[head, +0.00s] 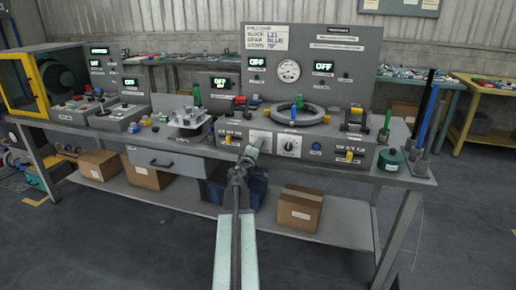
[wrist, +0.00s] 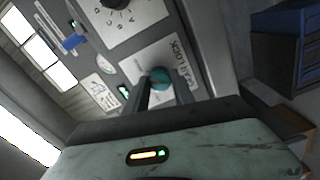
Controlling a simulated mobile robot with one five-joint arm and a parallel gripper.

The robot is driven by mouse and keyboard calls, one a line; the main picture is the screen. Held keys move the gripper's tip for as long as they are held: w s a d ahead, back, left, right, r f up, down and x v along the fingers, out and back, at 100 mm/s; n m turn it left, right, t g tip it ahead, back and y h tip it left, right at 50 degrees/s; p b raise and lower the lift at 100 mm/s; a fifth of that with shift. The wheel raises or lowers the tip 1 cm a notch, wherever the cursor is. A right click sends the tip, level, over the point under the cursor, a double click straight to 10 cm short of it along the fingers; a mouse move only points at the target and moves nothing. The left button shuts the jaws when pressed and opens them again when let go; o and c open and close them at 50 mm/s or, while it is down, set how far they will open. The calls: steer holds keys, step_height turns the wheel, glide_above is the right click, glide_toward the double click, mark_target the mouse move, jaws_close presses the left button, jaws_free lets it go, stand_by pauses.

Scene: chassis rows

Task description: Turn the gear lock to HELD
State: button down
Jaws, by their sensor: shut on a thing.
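The gear lock is a teal knob (wrist: 160,76) on a white label plate (wrist: 185,62) in the wrist view. The plate's lettering appears tilted and partly covered; "LOCK" can be made out. The fingers of my gripper (wrist: 162,92) stand on both sides of the knob and are shut on it. In the head view my gripper (head: 253,149) reaches the front panel of the bench console (head: 330,160), over the lower part of a white plate (head: 261,136). It hides the knob there. Which mark the knob points to cannot be read.
A black dial (head: 289,145) sits right of my gripper, with a blue button (head: 315,146) beyond it. Yellow-handled switches (head: 228,140) are to the left. A ring (head: 299,113) lies on the console top. Cardboard boxes (head: 299,208) stand on the shelf below.

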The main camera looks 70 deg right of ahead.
steer(key=c, duration=1.1)
jaws_free()
steer(key=shift+o, duration=0.2)
steer(key=shift+a, duration=0.1)
steer(key=a, duration=0.7)
steer(key=shift+s+a, duration=0.3)
steer(key=shift+a, duration=0.05)
